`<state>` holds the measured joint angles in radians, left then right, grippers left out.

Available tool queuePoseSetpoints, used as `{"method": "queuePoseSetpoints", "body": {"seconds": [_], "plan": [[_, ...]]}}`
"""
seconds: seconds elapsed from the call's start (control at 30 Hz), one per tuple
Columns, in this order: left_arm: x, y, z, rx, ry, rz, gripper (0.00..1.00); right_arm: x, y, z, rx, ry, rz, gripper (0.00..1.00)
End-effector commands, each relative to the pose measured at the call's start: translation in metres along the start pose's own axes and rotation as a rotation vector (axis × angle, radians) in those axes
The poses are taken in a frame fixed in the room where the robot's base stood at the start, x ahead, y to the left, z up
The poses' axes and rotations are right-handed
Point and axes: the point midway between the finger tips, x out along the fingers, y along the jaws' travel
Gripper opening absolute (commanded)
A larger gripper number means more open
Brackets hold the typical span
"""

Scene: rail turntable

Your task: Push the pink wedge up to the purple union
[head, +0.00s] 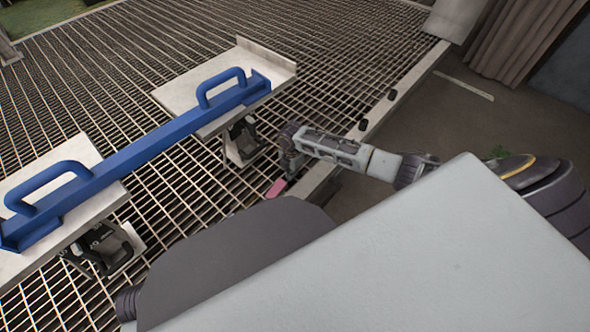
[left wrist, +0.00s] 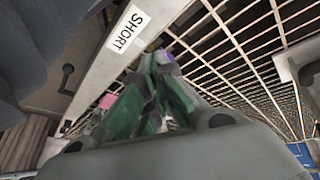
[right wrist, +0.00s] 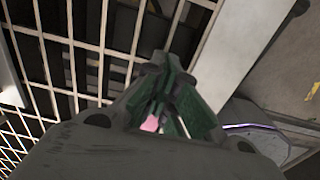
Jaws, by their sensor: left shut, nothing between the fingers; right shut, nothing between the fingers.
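The pink wedge (head: 277,187) lies at the near edge of the grating, by the rail. My right gripper (head: 290,168) is shut and points down just beyond it. In the right wrist view, pink (right wrist: 152,123) shows through the gap between the shut green fingers (right wrist: 160,85); I cannot tell whether they touch the wedge. In the left wrist view, my left gripper (left wrist: 150,95) is shut; it is not visible in the head view. A small pink patch and a purplish patch show around its fingers, too blurred to identify. I cannot make out the purple union for certain.
A blue bar (head: 135,150) with two handles spans two white plates (head: 260,62) on the left. Black brackets (head: 243,138) sit below it. A pale rail (head: 405,85) edges the grating. A label reading SHORT (left wrist: 128,27) is on a pale beam. The far grating is open.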

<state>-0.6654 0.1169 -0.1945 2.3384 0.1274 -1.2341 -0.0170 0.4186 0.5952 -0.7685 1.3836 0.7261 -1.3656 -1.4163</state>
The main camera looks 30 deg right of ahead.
Motion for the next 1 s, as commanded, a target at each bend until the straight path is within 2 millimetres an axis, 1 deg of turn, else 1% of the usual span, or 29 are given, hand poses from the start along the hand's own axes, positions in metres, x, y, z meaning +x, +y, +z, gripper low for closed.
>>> {"method": "queuePoseSetpoints", "body": {"seconds": [0.1,0.2,0.73,0.87,0.93,1.0], "plan": [[0.007,0.0,0.003,-0.004,0.007,0.006,0.0,0.001,0.0,-0.01,-0.001,0.001,0.001,0.0],[0.009,0.001,0.003,-0.007,0.015,0.009,0.0,0.001,0.0,-0.015,-0.001,0.001,0.0,0.0],[0.008,0.001,0.002,-0.007,0.015,0.009,0.0,-0.001,0.0,-0.019,0.0,0.001,-0.001,0.0],[0.002,0.0,0.003,-0.003,-0.003,0.0,0.0,-0.001,0.0,-0.024,0.0,0.002,0.0,0.0],[-0.011,0.0,-0.007,0.006,-0.007,-0.007,0.0,-0.002,0.0,-0.028,0.0,0.001,0.0,0.0],[-0.02,-0.001,-0.009,0.01,-0.02,-0.015,0.0,-0.002,0.0,-0.032,0.0,0.001,0.0,0.0]]}}
